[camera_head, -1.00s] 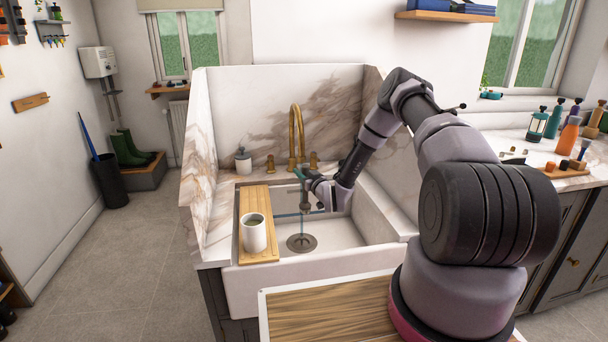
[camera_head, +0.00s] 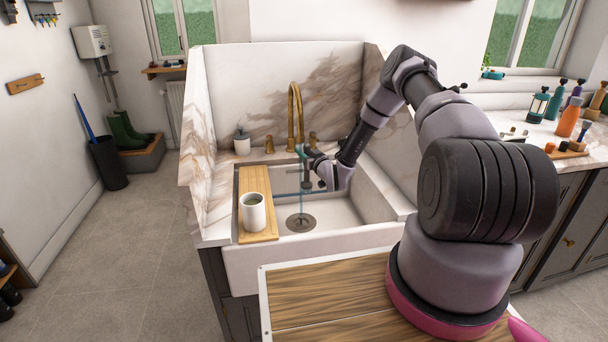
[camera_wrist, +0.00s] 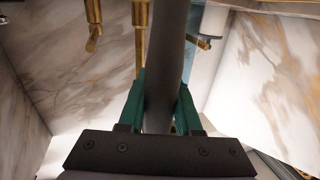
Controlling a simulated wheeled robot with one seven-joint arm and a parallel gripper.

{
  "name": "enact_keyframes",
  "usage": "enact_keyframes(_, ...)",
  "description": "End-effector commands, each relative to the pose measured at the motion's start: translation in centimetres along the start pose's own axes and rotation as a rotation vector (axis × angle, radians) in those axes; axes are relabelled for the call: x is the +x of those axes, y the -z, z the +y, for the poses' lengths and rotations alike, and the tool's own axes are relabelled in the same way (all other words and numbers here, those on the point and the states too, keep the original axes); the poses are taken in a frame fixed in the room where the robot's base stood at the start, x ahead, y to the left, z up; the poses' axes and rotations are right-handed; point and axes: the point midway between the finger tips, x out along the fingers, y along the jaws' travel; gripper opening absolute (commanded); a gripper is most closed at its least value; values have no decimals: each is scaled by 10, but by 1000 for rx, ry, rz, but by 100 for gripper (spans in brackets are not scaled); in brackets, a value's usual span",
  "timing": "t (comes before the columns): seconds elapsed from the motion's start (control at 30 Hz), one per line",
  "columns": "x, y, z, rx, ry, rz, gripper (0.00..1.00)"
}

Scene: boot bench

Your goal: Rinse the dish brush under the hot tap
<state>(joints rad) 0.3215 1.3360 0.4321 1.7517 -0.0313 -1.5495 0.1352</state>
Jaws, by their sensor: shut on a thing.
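My gripper (camera_head: 301,152) is over the white sink (camera_head: 340,241), in front of the gold tap (camera_head: 296,115). In the wrist view its green fingers (camera_wrist: 162,107) are shut on a dark grey handle (camera_wrist: 168,50), which I take to be the dish brush. In the head view a dark part of the brush (camera_head: 307,176) hangs below the fingers; its bristles cannot be made out. A thin bluish stream of water (camera_head: 301,207) runs down towards the drain (camera_head: 300,223). Gold tap handles stand left (camera_head: 268,144) and right (camera_head: 313,139) of the spout; no hot mark is readable.
A wooden board (camera_head: 258,181) spans the sink's left side, with a white mug (camera_head: 253,212) on it. A soap pot (camera_head: 242,142) stands behind. Marble walls enclose the sink's back and sides. Bottles (camera_head: 568,117) crowd the right counter.

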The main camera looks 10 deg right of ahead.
Motion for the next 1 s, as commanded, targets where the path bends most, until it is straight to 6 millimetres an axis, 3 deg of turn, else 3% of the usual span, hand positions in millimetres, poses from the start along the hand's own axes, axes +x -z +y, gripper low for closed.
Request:
enact_keyframes(0.67,0,0,-12,0,-1,-1,0)
enact_keyframes(1.0,0,0,-8,0,-1,0,0)
